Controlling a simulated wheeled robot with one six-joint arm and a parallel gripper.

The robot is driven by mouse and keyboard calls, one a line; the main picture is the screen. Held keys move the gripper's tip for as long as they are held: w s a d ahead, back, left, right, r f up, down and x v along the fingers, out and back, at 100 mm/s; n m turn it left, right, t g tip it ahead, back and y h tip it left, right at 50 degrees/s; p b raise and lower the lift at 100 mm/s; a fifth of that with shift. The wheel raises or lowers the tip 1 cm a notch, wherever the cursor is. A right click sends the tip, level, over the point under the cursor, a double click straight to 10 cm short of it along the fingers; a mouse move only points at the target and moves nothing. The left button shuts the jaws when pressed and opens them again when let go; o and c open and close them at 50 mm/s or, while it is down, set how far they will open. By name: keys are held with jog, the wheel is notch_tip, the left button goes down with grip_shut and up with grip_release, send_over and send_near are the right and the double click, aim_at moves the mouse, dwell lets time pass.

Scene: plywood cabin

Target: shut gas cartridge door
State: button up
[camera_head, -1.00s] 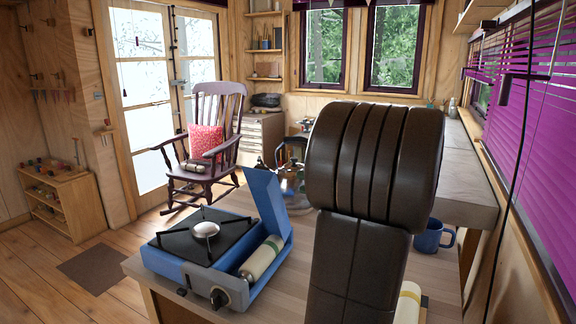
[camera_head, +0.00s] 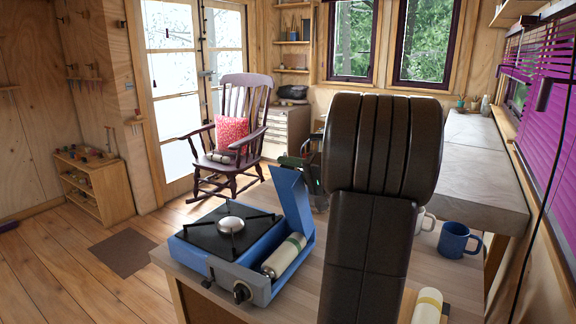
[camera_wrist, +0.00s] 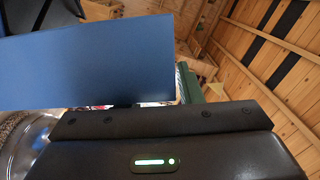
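The blue camping stove (camera_head: 222,257) stands on the wooden table in the head view. Its gas cartridge door (camera_head: 291,207) is a blue panel standing up, open, at the right side of the stove. The cream gas cartridge (camera_head: 284,256) lies in the uncovered bay. In the wrist view the blue door (camera_wrist: 90,62) fills the upper left, close in front of my gripper (camera_wrist: 160,122). I cannot tell whether they touch. My gripper's fingertips are out of sight in the wrist view, and my arm covers most of the gripper in the head view.
A blue mug (camera_head: 458,241) and a pale mug (camera_head: 426,221) stand right of my arm. A cream cylinder (camera_head: 428,306) lies at the table's front. A rocking chair (camera_head: 243,122) with a red cushion stands behind the stove. Floor left of the table is largely free.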

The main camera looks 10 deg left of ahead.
jog(key=shift+a, duration=0.25)
grip_shut()
jog(key=shift+f, duration=0.15)
